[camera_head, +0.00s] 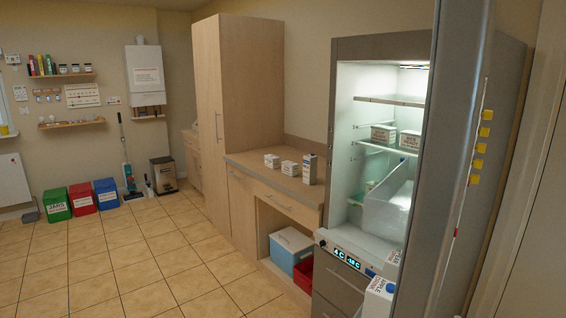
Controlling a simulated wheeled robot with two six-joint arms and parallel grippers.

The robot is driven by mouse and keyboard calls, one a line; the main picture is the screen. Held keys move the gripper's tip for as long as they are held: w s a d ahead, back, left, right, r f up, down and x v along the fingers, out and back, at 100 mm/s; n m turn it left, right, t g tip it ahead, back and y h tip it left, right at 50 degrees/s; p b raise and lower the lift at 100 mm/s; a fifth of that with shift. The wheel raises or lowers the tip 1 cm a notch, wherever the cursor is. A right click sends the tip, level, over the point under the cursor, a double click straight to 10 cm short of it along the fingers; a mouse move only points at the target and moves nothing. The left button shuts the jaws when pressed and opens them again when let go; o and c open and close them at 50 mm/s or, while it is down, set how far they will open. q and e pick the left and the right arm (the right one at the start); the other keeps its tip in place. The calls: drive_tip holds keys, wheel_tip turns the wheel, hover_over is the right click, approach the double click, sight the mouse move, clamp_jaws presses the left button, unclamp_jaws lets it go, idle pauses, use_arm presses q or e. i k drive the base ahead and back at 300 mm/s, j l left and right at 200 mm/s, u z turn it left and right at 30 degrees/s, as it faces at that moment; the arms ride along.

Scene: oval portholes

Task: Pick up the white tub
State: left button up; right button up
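No thing is clearly marked out as the white tub. Two small whitish containers with dark print, a left one (272,160) and a right one (290,168), stand on the wooden counter, beside a taller white carton (310,168). Two more pale labelled containers, a left one (383,134) and a right one (410,140), stand on a glass shelf in the lit open fridge. The labels are too small to read surely. Neither of my grippers is in view.
The fridge door (444,160) stands open at the right, with labelled cartons (378,298) low beside it. A clear drawer (388,208) is in the fridge. A blue-and-white cooler (291,250) and red crate (304,273) sit under the counter (246,161).

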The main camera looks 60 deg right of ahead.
sight(272, 162)
drive_tip(key=i+l+z, duration=0.15)
drive_tip(key=i+z, duration=1.1)
drive_tip(key=i+l+z, duration=0.1)
drive_tip(key=i+z, duration=0.6)
drive_tip(key=i+j+z, duration=0.1)
drive_tip(key=i+z, duration=0.3)
drive_tip(key=i, duration=0.05)
